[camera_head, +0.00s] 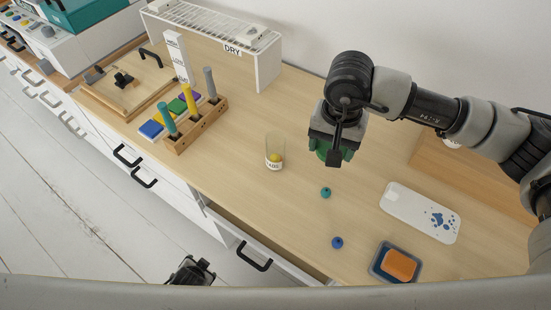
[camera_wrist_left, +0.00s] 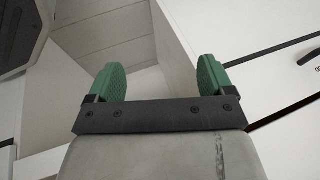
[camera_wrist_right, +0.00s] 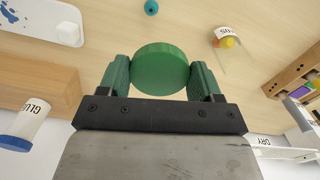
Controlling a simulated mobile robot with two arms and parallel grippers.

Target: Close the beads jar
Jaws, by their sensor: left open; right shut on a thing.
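The beads jar (camera_head: 275,146) is a clear open cup with a label, upright on the desk, with yellow beads low inside. It also shows in the right wrist view (camera_wrist_right: 236,57). My right gripper (camera_head: 330,155) is shut on a round green lid (camera_wrist_right: 160,68) and holds it above the desk, to the right of the jar and apart from it. A teal bead (camera_head: 325,192) and a blue bead (camera_head: 337,242) lie loose on the desk. My left gripper (camera_wrist_left: 161,82) is open and empty, low in front of the drawers.
A wooden peg stand (camera_head: 195,127) with coloured pegs is left of the jar. A white drying rack (camera_head: 268,68) stands behind. A white tray with blue spots (camera_head: 420,212) and a blue dish with an orange sponge (camera_head: 400,265) lie right. A drawer (camera_head: 262,250) is partly open in front.

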